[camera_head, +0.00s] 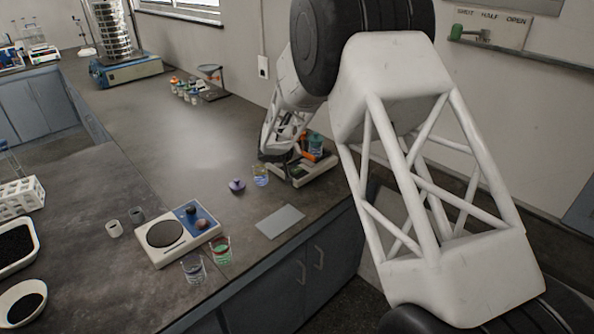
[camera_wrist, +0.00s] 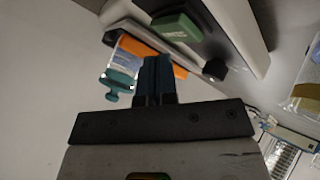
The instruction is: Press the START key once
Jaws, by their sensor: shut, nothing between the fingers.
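In the wrist view a green key (camera_wrist: 176,27) sits on the dark face of a pale device, with lettering too small to read. In the head view this seems to be the low pale device (camera_head: 318,170) at the right edge of the bench. My gripper (camera_wrist: 156,68) is shut and empty, with its blue-grey fingers pointing toward the device and the green key beyond their tips, to the upper right. In the head view my arm hides most of the gripper, and the green key cannot be made out. Contact is not visible.
An orange part (camera_wrist: 140,48) and a teal-capped container (camera_wrist: 121,80) are close to my fingers. A beaker (camera_head: 260,176) and purple-lidded item (camera_head: 237,186) stand left of the device. The sieve shaker (camera_head: 125,70) stands far left.

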